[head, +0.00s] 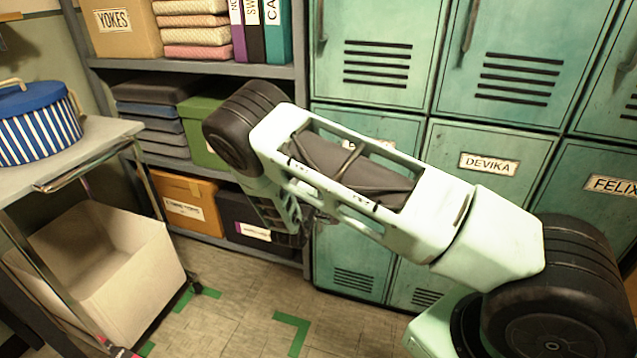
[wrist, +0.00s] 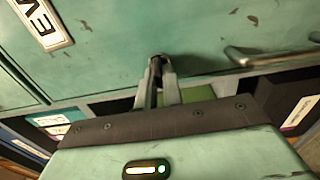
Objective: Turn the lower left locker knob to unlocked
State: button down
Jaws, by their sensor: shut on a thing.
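The lower left locker (head: 345,250) is a teal door with vents near its foot, partly hidden behind my arm in the head view. In the wrist view its worn teal door (wrist: 130,35) fills the upper part. My gripper (wrist: 161,68) has both fingers closed around a small dark knob (wrist: 157,63) near the door's edge. The fingers hide most of the knob, so I cannot tell which way it points. The head view does not show the knob; my arm covers that place.
A metal handle (wrist: 270,58) sticks out right of my fingers. The locker marked DEVIKA (head: 487,164) stands to the right. A shelf (head: 200,72) with boxes and binders adjoins the lockers. A cart (head: 95,140) with a striped box stands left, above an open carton (head: 100,270).

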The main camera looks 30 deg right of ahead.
jog(key=c, duration=1.5)
grip_release()
jog(key=shift+c, duration=0.2)
jog(key=p+v, duration=0.1)
jog(key=v, duration=1.6)
jog(key=shift+s+a, duration=0.2)
jog(key=shift+f, duration=0.1)
